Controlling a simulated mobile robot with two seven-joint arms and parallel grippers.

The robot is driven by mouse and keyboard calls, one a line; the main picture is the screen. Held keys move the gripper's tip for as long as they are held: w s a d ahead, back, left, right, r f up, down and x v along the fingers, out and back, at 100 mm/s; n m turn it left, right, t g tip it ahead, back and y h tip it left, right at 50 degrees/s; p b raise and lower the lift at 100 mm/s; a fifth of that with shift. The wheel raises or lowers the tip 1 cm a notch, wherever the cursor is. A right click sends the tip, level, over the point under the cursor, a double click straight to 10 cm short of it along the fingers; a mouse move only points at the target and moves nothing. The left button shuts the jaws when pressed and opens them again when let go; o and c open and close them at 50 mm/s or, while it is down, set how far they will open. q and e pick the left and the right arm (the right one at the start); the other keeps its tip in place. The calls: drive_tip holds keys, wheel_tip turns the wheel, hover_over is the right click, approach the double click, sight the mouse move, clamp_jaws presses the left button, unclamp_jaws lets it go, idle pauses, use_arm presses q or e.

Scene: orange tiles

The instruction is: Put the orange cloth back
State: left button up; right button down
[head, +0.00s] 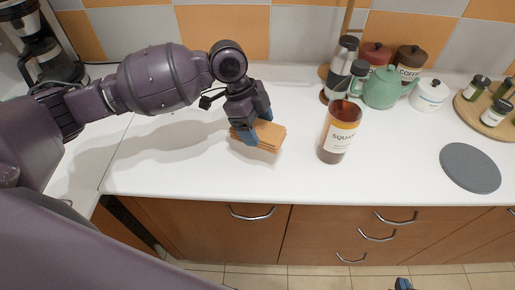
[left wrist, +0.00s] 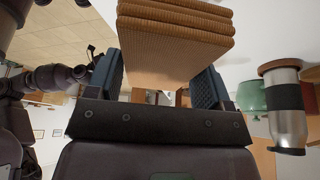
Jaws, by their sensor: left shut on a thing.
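The orange cloth (head: 266,135) is a folded, ribbed stack in the head view, at or just above the white counter left of the bottle. My left gripper (head: 250,132) is shut on it from above, with its blue fingers at the cloth's left side. In the left wrist view the cloth (left wrist: 172,40) shows several folded layers between the two blue fingers (left wrist: 160,82). I cannot tell whether the cloth touches the counter. A blue tip at the bottom edge of the head view may be my right gripper (head: 403,284); its jaws are not clear.
An amber bottle labelled SQUASH (head: 339,132) stands right of the cloth. Behind it are a steel flask (head: 343,62), a green teapot (head: 383,88) and canisters. A grey round mat (head: 469,167) lies at the right. The counter (head: 180,170) left of and before the cloth is clear.

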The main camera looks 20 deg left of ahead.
sight(263, 160)
use_arm(q)
drive_tip(key=shift+f, duration=1.9)
wheel_tip(263, 160, down, 5)
drive_tip(key=shift+r, duration=0.1)
use_arm(e)
drive_tip(key=shift+f, duration=0.35)
drive_tip(key=shift+s, duration=0.1)
